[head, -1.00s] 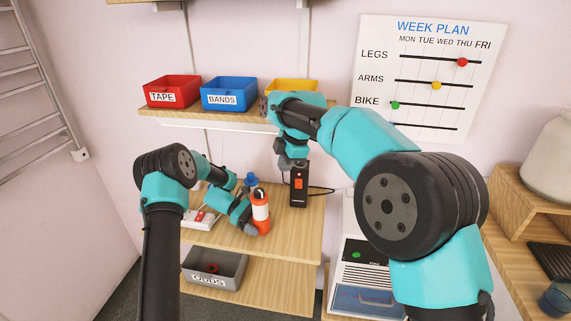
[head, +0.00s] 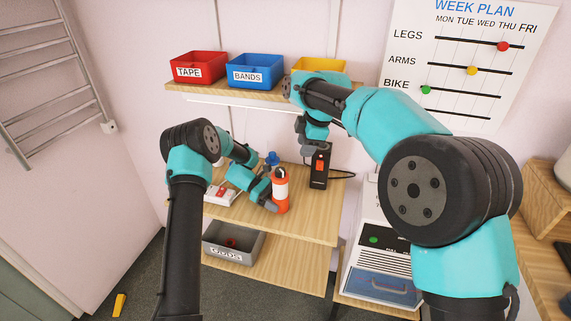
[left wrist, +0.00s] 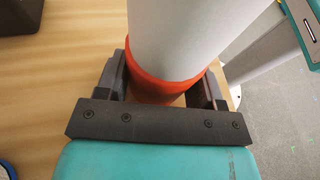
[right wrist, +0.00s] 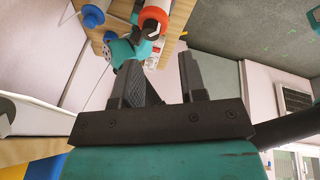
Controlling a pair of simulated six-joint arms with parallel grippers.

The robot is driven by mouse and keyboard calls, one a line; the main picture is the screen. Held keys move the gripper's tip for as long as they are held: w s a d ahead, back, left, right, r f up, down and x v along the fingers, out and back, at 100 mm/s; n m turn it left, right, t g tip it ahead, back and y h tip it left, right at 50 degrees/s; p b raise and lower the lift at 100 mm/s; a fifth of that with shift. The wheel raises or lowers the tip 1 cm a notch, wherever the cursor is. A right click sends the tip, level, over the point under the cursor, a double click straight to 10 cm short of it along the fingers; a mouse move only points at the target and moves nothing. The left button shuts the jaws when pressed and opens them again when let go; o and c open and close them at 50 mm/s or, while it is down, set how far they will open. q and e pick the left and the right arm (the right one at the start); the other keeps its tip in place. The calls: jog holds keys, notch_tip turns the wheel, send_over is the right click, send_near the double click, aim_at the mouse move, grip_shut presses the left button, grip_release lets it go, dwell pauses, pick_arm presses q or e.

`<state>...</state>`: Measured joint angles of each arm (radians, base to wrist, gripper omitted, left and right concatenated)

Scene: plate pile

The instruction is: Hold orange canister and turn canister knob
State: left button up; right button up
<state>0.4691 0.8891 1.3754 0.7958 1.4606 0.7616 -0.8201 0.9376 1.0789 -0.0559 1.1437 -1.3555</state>
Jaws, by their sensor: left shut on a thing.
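The orange canister (head: 281,192) has a white band and stands about upright over the middle shelf. I cannot tell whether it touches the wood. My left gripper (head: 270,197) is shut around its lower part. In the left wrist view the white and orange canister body (left wrist: 180,45) sits between the fingers. In the right wrist view its orange end (right wrist: 152,18) shows at the top, beyond my fingers. I cannot make out the knob clearly. My right gripper (right wrist: 160,75) is open and empty; in the head view it hangs above and right of the canister, by a black box.
The black box (head: 319,170) with an orange switch and cable stands right of the canister. A blue thing (head: 272,158) is behind it. Red (head: 198,68), blue (head: 255,71) and yellow bins line the upper shelf. A grey bin (head: 233,243) sits below.

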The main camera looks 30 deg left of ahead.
aim_at(280, 169)
jog(key=o, duration=0.4)
jog(key=m, duration=0.2)
jog(key=a+m, duration=0.1)
jog(key=shift+s+f+m+t, duration=0.15)
jog(key=shift+s+m+t, duration=0.15)
jog(key=a+m, duration=0.1)
jog(key=m, duration=0.2)
jog(key=s+a+m+t, duration=0.1)
jog(key=m, duration=0.2)
jog(key=a+m, duration=0.1)
jog(key=m, duration=0.2)
jog(key=shift+s+a+f+m+t+y, duration=0.2)
jog(key=shift+s+m+t+y, duration=0.1)
jog(key=shift+f, duration=0.1)
jog(key=x, duration=1.2)
jog(key=c, duration=0.9)
